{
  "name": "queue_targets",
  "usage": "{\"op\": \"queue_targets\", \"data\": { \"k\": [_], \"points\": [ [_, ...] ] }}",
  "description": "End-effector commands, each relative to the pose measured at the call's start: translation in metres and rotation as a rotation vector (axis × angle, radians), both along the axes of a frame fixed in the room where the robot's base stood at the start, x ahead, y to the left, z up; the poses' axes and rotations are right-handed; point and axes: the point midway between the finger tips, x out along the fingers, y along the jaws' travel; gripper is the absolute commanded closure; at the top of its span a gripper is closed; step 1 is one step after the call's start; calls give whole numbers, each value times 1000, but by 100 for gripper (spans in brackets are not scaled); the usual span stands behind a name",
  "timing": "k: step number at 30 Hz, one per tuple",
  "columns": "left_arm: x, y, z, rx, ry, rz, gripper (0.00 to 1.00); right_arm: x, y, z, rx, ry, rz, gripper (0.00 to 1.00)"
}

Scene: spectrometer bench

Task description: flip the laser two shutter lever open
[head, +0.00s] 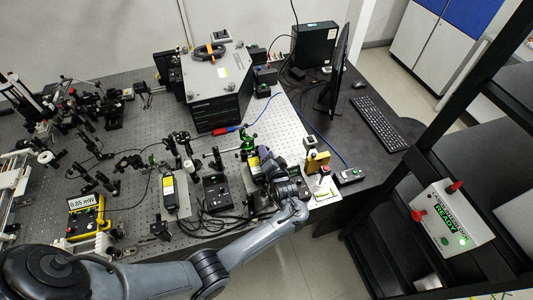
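My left arm reaches in from the lower left, and its gripper (268,165) is over the right part of the optical bench. It is beside a dark module with a yellow label (253,161), and I cannot tell if they touch. The fingers are too small and dark to show whether they are open or shut. Another dark module with a yellow label (168,186) stands further left. I cannot tell which module is laser two, and no shutter lever can be made out clearly. My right gripper is not in view.
A yellow power meter (88,204) reads 0.85 mW at left. A large grey-topped box (218,74) stands behind. Loose black cables (205,225) lie in front. A white READY box (452,214) is at right.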

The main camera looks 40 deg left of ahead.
Motion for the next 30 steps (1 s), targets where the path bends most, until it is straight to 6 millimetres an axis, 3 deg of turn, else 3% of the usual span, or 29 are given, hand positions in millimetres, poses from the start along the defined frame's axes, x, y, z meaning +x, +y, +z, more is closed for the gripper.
{"op": "queue_targets", "data": {
  "k": [7,15,30],
  "points": [
    [0,0,0,0,0,0,62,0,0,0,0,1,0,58],
    [0,0,0,0,0,0,100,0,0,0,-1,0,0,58],
    [5,-3,-5,88,143,0,100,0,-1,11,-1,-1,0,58]
  ]
}}
